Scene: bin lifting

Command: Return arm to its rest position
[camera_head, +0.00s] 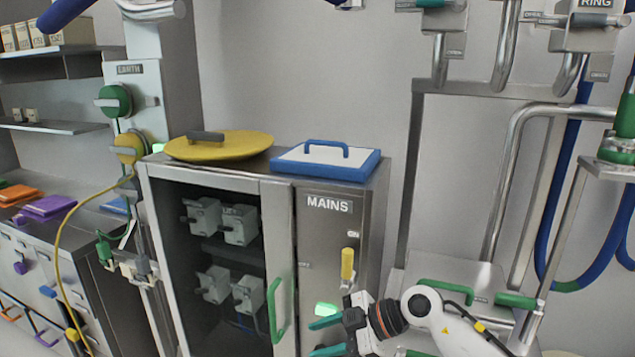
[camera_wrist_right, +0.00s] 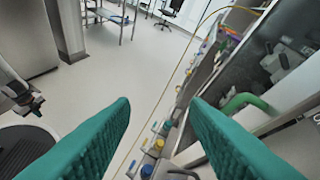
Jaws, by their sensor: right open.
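My right gripper (camera_head: 320,337) is at the bottom of the head view, in front of the grey cabinet's MAINS panel (camera_head: 318,240). Its green fingers are apart, and in the right wrist view the gap between them (camera_wrist_right: 158,118) is empty. My right arm (camera_head: 440,325) reaches in from the lower right. My left gripper is not in the head view. A dark gripper-like part (camera_wrist_right: 22,98) at the left edge of the right wrist view may be my left one; its jaws are unclear.
The cabinet's green door handle (camera_head: 275,310) is just left of my right gripper, and a yellow handle (camera_head: 347,265) is above it. A yellow lid (camera_head: 220,147) and a blue-rimmed lid (camera_head: 325,163) lie on top. Pipes (camera_head: 515,150) stand at right. Open floor (camera_wrist_right: 110,80) shows in the wrist view.

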